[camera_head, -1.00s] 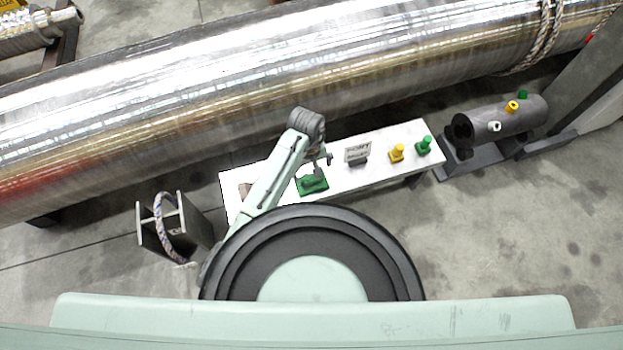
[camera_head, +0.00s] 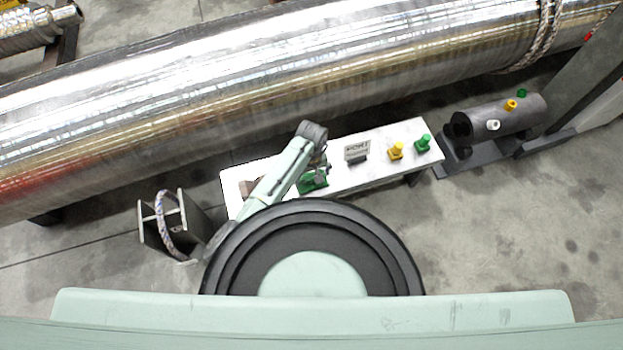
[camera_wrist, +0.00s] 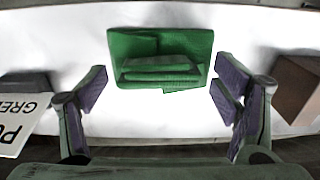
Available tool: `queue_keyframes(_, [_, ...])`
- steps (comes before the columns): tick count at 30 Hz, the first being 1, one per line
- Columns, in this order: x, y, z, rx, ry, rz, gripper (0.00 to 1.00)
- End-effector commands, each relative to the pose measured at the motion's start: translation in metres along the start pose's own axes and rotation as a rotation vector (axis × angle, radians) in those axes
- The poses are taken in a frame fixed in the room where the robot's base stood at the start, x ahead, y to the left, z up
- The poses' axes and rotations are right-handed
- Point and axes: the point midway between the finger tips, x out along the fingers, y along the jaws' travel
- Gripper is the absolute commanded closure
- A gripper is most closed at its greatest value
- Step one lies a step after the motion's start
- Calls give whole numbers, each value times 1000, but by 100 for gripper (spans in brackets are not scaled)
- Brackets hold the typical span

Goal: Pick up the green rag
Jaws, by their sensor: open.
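The green rag (camera_wrist: 160,50) lies folded on the white table in the wrist view, with a smaller folded layer on top. In the head view the rag (camera_head: 313,182) is partly hidden by my arm. My gripper (camera_wrist: 165,88) is open, with its purple-padded fingers spread to the left and right of the rag. I cannot tell the exact height of the fingers above the table.
The white table (camera_head: 376,176) also bears a small sign (camera_head: 356,150), a yellow knobbed piece (camera_head: 396,151), a green knobbed piece (camera_head: 423,143) and a brown block (camera_wrist: 298,90). A large metal barrel (camera_head: 260,85) lies behind the table.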

Motion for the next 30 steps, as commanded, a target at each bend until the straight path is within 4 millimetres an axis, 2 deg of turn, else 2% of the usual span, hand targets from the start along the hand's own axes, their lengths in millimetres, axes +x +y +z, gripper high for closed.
queue_keyframes(3, [8,0,0,-1,1,0,18])
queue_keyframes(10, [8,0,0,0,1,0,20])
queue_keyframes(30, [8,0,0,0,1,0,64])
